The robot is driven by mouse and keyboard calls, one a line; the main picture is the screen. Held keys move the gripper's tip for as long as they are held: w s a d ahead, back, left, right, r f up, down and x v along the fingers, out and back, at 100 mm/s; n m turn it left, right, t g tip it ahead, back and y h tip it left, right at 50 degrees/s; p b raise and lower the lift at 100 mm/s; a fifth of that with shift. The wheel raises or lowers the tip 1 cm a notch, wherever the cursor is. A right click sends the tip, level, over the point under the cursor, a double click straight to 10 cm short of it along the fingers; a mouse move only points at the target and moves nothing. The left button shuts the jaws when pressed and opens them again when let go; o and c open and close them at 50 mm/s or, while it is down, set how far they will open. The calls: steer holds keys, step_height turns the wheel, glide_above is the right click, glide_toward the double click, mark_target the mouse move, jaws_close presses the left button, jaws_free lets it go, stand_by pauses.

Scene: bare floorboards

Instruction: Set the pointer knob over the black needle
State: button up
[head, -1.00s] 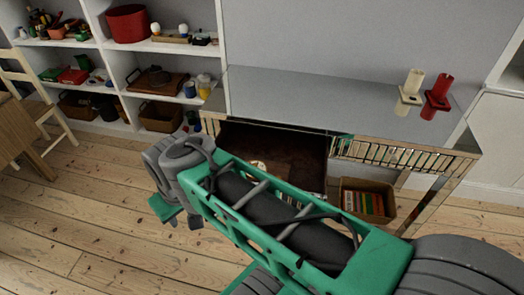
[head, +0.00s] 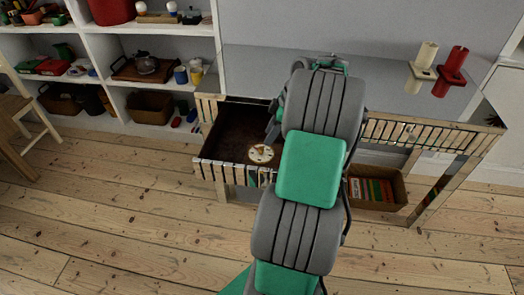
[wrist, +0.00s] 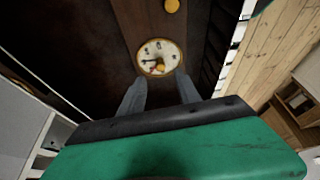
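A round dial (head: 261,153) with a white face and brass-coloured rim lies at the near right of a dark brown open compartment. In the wrist view the dial (wrist: 159,57) shows dark marks, a dark needle near its middle and a small yellow-orange knob (wrist: 160,67) on its lower part. The exact directions of needle and pointer are too small to tell. My gripper (wrist: 160,84) is open, its two grey fingers apart, with the dial just beyond the tips and nothing seen between them. In the head view my arm hides the gripper.
Another yellow round piece (wrist: 172,6) sits on the brown wood beyond the dial. A slatted wooden rail (head: 425,132) and a book box (head: 375,190) are at right. Cream and red candle-like holders (head: 450,72) stand on the grey top. Floorboards in front are clear.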

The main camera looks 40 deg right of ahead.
mark_target(261, 148)
steer(key=b+x, duration=0.1)
steer(key=x, duration=0.5)
steer(key=shift+w+a+f, duration=0.15)
steer(key=shift+a+f, duration=0.05)
steer(key=shift+f, duration=0.05)
jaws_close()
